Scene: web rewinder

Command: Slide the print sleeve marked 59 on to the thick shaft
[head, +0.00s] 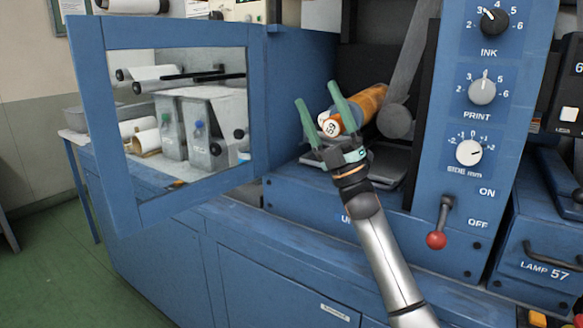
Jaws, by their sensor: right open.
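An orange print sleeve (369,101) lies inside the machine's opening, with its near end facing me. A white end with a small number mark (330,128) shows at the front; the mark is too small to read surely. My right gripper (315,92) is open, its two green fingers raised in front of and around the near end, partly covering it. I cannot tell whether the fingers touch the sleeve. Nothing shows held in them. The thick shaft cannot be clearly made out; whether the sleeve sits on a shaft is hidden. My left gripper is not in view.
A blue door with a window (120,190) stands open at left. A grey roller (397,121) is right of the sleeve. A blue control panel (486,150) with knobs and a red-ended lever (437,240) borders the opening at right. A blue ledge (280,235) runs below.

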